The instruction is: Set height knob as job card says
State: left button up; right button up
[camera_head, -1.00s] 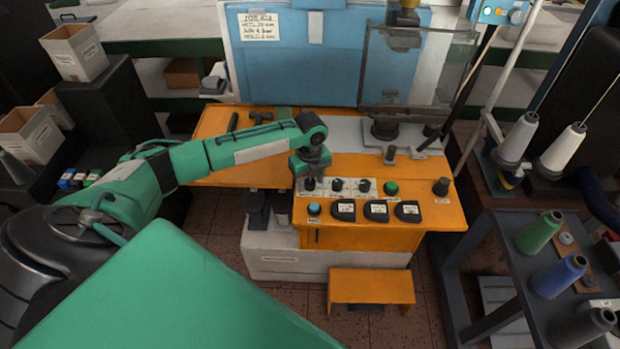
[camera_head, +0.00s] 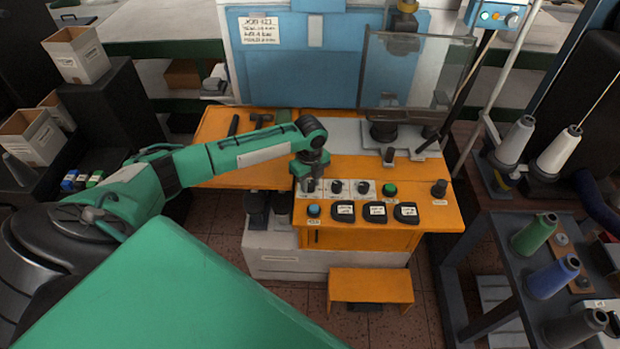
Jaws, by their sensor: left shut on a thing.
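The job card (camera_head: 258,28) is a white sheet with handwritten lines on the blue machine panel at the top; its text is too blurred to read surely. The orange control panel (camera_head: 345,170) has a row of three black knobs on white plates: a left knob (camera_head: 309,187), a middle knob (camera_head: 336,187) and a right knob (camera_head: 362,188). Their labels are not legible. My left gripper (camera_head: 308,179) points down at the left knob and is shut on it, partly hiding its top. My right gripper is not in view.
Right of the knobs are a green button (camera_head: 389,189) and a black knob (camera_head: 439,188). Below are a blue button (camera_head: 314,210) and several black labelled switches (camera_head: 376,211). A clear guard (camera_head: 415,70) stands behind. A thread-spool cart (camera_head: 500,270) is at the right.

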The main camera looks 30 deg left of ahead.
pick_arm(q)
jog(key=n+p, duration=0.3)
jog(key=shift+r+n, duration=0.25)
jog(key=shift+n, duration=0.05)
jog(key=n+p, duration=0.4)
jog(key=shift+n, duration=0.3)
jog(key=n+p, duration=0.3)
jog(key=n, duration=0.1)
jog(key=shift+f+n+p, duration=0.15)
jog(key=shift+n+p, duration=0.95)
jog(key=shift+n, duration=1)
jog(key=o, duration=1)
